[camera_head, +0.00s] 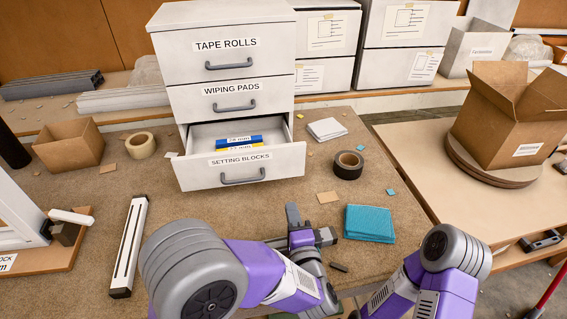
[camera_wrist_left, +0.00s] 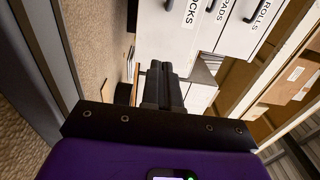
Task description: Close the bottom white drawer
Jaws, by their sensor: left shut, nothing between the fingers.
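A white cabinet with three stacked drawers stands on the bench in the head view. The bottom white drawer (camera_head: 242,167), labelled SETTING BLOCKS, is pulled open, with blue and yellow blocks (camera_head: 240,142) inside. The upper two drawers, TAPE ROLLS (camera_head: 228,66) and WIPING PADS (camera_head: 232,102), are shut. My left gripper (camera_head: 293,212) is shut and empty, in front of the drawer and a little right of its grey handle (camera_head: 243,177), apart from it. In the left wrist view its dark fingers (camera_wrist_left: 163,85) are together, with the drawer front (camera_wrist_left: 166,25) beyond them, seen sideways.
A black tape roll (camera_head: 348,165) and a teal cloth stack (camera_head: 369,223) lie right of the drawer. A white-and-black bar (camera_head: 129,246) lies at front left. A tan tape roll (camera_head: 140,145) and small carton (camera_head: 69,145) stand left of the cabinet.

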